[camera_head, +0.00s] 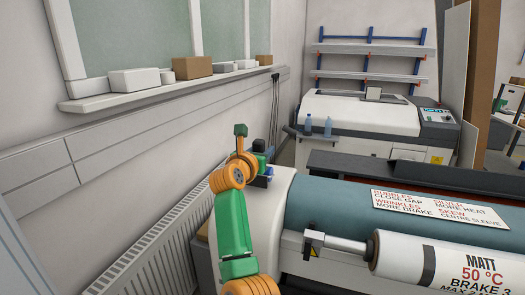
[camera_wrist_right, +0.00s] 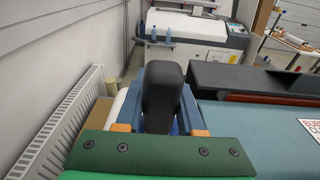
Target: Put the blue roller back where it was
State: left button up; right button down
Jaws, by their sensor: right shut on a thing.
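My right gripper (camera_head: 268,172) is above the white end housing of the laminating machine, at the left end of its large teal roll. In the right wrist view, the blue fingers of my right gripper (camera_wrist_right: 172,95) are shut on an upright dark, rounded handle (camera_wrist_right: 163,85). A little blue shows low beside this handle, but I cannot tell whether it is the roller or a finger. The handle hides what is below it, so I cannot tell whether the held thing touches the housing. My left gripper is not in view.
The machine's teal roll (camera_head: 335,210) and a white MATT roll (camera_head: 445,265) lie to the right. A radiator (camera_head: 165,245) runs along the left wall. Blue bottles (camera_head: 328,126) stand on a small shelf before a printer-like machine (camera_head: 365,115) at the back.

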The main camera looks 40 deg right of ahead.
jog(key=shift+d+f+b, duration=0.1)
jog(key=shift+f+b, duration=0.35)
jog(key=shift+f, duration=0.15)
jog(key=shift+c, duration=2.2)
grip_release()
